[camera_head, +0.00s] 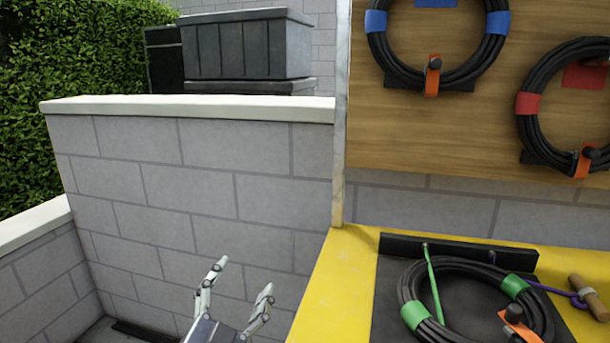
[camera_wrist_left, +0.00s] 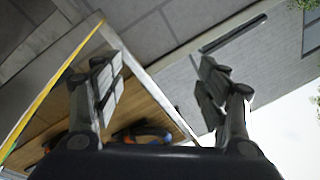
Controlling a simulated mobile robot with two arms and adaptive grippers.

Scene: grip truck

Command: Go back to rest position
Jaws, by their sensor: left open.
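My left gripper (camera_head: 240,282) shows at the bottom of the head view, to the left of the yellow table. Its two fingers are spread apart with nothing between them, in front of the grey block wall. In the left wrist view the same gripper (camera_wrist_left: 158,85) is open and empty, with the wall and the wooden board behind it. The gripper touches nothing that I can see. My right gripper is in neither view.
A yellow-edged table (camera_head: 328,290) at the right bears a coiled black cable (camera_head: 408,288) with green bands. Two more coils hang on a wooden board (camera_head: 480,130). A grey block wall (camera_head: 200,190) with a white top stands ahead; a dark bin (camera_head: 245,50) is behind it.

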